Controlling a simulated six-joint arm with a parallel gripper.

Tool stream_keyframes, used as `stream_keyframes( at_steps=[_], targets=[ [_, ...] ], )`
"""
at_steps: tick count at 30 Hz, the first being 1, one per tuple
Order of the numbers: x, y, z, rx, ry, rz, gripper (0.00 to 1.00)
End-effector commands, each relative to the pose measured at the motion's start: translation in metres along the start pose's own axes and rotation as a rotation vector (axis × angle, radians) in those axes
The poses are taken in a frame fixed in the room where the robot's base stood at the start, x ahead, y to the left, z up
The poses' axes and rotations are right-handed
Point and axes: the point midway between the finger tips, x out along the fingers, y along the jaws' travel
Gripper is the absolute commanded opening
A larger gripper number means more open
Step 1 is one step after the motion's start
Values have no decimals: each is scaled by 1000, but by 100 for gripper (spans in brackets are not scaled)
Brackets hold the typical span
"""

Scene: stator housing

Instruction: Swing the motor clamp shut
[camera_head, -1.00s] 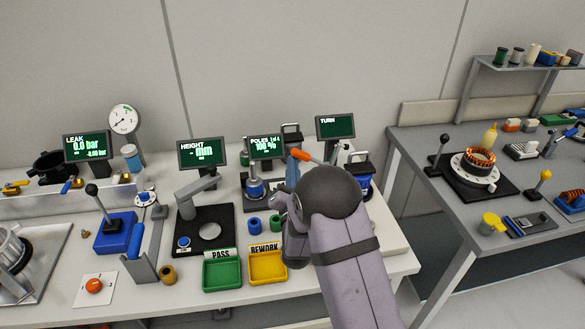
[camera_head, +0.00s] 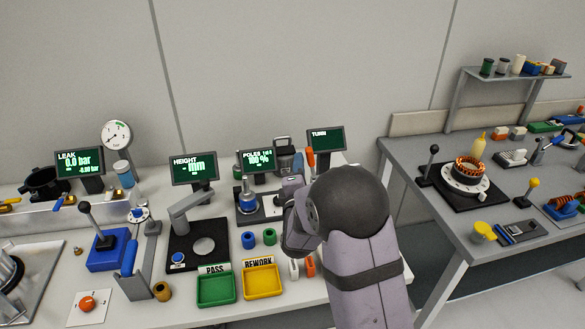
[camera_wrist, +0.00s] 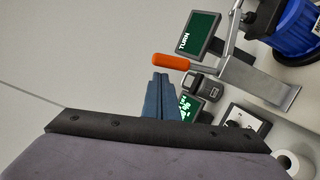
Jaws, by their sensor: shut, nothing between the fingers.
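The clamp's orange handle (camera_head: 310,158) stands nearly upright in the head view, just above my arm's dark joint. In the wrist view the orange handle (camera_wrist: 171,62) sits on a grey metal lever joined to a grey bracket (camera_wrist: 262,84). The blue motor (camera_wrist: 296,30) shows at the upper right, cut off by the frame edge. My gripper (camera_wrist: 160,78) is shut and empty; its blue-grey fingers point toward the handle, with the tips close to it. Contact cannot be told. My arm hides the motor and most of the clamp in the head view.
The TURN screen (camera_head: 326,139) stands behind the handle. The POLES screen (camera_head: 257,162) and its fixture are to the left. The green PASS tray (camera_head: 216,289) and yellow REWORK tray (camera_head: 262,281) lie nearer the front. A second bench (camera_head: 455,225) stands to the right.

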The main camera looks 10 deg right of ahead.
Motion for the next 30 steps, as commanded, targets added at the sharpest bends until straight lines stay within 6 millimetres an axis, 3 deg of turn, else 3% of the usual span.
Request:
stream_keyframes(
  at_steps=[6, 30],
  targets=[
    [3, 4, 14, 147, -2, -35, 0],
    [6, 5, 25, 141, -1, -35, 0]
  ],
)
